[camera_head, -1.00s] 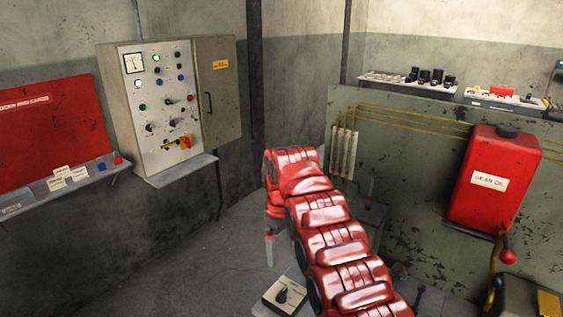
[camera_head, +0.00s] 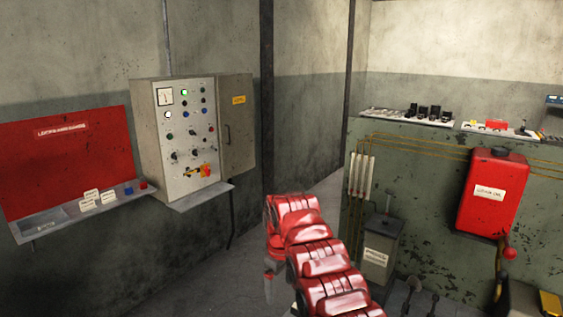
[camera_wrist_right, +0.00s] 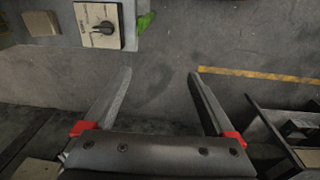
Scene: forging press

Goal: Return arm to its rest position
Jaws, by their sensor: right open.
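My right arm is a chain of red segments rising from the bottom edge in the head view. My right gripper (camera_head: 269,285) hangs at its far end and is partly hidden by the arm. In the right wrist view the gripper (camera_wrist_right: 160,75) is open, with its two grey fingers apart and only bare floor visible between them. My left gripper is not in view.
A grey control cabinet (camera_head: 185,140) with an open door stands at the left wall beside a red board (camera_head: 65,165). A red oil tank (camera_head: 490,195) hangs on the green panel at right. A rotary switch box (camera_wrist_right: 98,25) shows beyond the left finger.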

